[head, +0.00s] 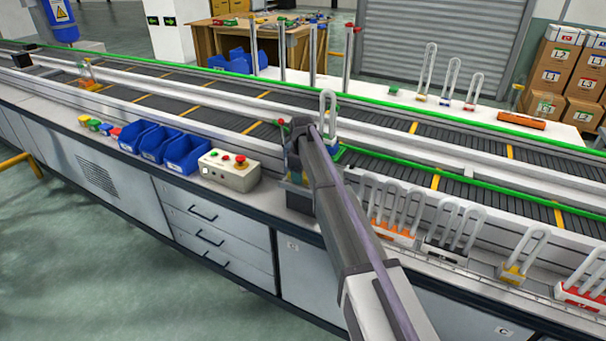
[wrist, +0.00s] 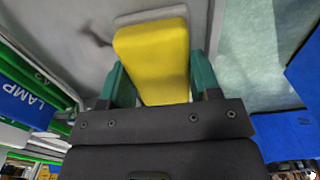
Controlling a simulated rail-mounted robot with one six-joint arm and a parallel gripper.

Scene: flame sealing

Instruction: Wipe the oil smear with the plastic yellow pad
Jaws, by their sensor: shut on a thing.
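The yellow pad (wrist: 153,55) is a rounded block in the wrist view. My gripper (wrist: 158,80) is shut on it, with a green finger on each side. A dark streak, which looks like the oil smear (wrist: 96,35), lies on a grey surface (wrist: 75,60) just left of the pad. Part of the streak may be hidden behind the pad. I cannot tell whether the pad touches the surface.
Blue bins (head: 162,143) and a control box with a red button (head: 229,170) stand left of my arm. Racks with pale looped tubes (head: 395,218) stand to the right. The conveyor (head: 215,95) runs behind. A blue LAMP label (wrist: 25,100) is close at left.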

